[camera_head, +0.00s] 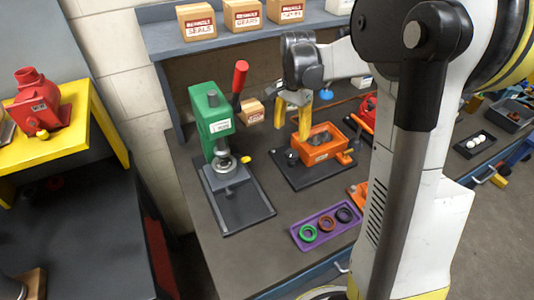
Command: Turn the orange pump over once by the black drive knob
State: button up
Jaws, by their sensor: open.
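The orange pump (322,150) is a small open-topped housing on a dark base plate (318,178), at the middle of the bench. The black drive knob (292,156) sits at its left side, close to the plate's left edge. My gripper (292,131) points down with its yellow fingers apart and empty. In the picture its fingertips are just above the knob and in front of the pump's back left corner. Whether a finger touches the pump or knob I cannot tell.
A green press (211,118) with a red-handled lever (239,77) stands left of the pump. A purple tray (327,228) with coloured rings lies in front. Labelled boxes (243,16) line the back shelf.

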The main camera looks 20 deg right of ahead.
aim_at(291, 154)
jog(key=f+b, duration=0.1)
jog(key=f, duration=0.2)
jog(key=f+b, duration=0.1)
jog(key=f, duration=0.3)
jog(key=f+b, duration=0.1)
jog(key=f, duration=0.2)
jog(key=shift+d+f, duration=0.4)
jog(key=shift+s, duration=0.1)
jog(key=c, duration=1.2)
